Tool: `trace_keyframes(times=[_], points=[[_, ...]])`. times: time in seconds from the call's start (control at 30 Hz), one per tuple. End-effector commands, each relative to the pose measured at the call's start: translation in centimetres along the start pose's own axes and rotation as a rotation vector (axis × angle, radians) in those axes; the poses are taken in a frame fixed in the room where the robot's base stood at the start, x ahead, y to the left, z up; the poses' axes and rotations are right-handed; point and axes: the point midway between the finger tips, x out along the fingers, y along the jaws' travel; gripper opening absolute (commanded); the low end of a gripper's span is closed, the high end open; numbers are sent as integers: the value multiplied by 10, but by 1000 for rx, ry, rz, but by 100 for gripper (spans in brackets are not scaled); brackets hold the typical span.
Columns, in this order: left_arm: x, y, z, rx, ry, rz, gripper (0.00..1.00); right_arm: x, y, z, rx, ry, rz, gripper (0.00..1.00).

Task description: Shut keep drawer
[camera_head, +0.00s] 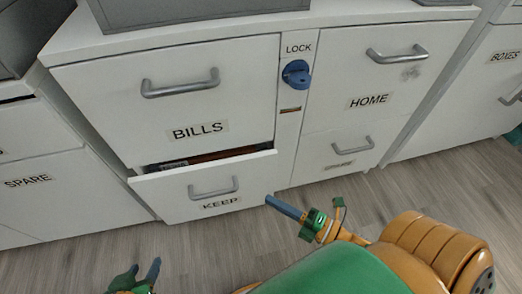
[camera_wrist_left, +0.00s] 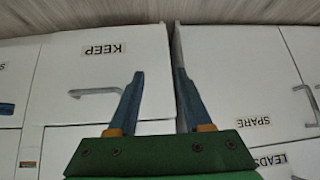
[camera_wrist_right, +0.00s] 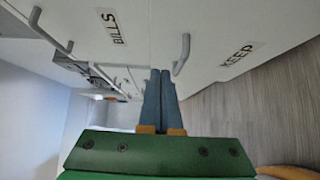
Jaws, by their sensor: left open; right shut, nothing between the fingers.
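The KEEP drawer (camera_head: 160,198) is the low white drawer under BILLS, and it stands partly open. A dark gap with a reddish-brown edge shows above its front. Its grey bar handle (camera_head: 214,187) faces me. My right gripper (camera_head: 270,200) is shut and empty, its tips by the drawer front's right edge; I cannot tell if they touch. In the right wrist view its fingers (camera_wrist_right: 160,85) are together beside the KEEP handle (camera_wrist_right: 182,55). My left gripper (camera_head: 138,270) is open and empty, low in front of the drawer's left side. The left wrist view shows the KEEP front (camera_wrist_left: 65,65) upside down.
The BILLS drawer (camera_head: 110,85) above looks closed. A blue lock knob (camera_head: 296,74) sits on the strip to its right, beside the HOME drawer (camera_head: 340,75). A SPARE cabinet (camera_head: 70,200) stands at left. Grey wooden floor (camera_head: 420,180) is bare in front.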

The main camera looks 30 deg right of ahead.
Motion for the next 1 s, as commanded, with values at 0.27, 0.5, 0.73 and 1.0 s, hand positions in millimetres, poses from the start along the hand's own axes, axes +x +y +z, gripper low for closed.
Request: trace_keyframes(times=[0.27, 0.5, 0.73, 1.0], points=[[0, 5, -55, 12, 277, 8, 50, 50, -1, 1, -2, 1, 4, 0], [-17, 10, -105, 22, 544, 18, 50, 86, -1, 1, 0, -1, 3, 0], [-45, 16, -146, 30, 804, 30, 50, 105, -2, 13, -2, 0, 0, 0], [-83, 22, -177, 35, 1055, 44, 50, 117, -1, 26, -1, 0, -1, 0]])
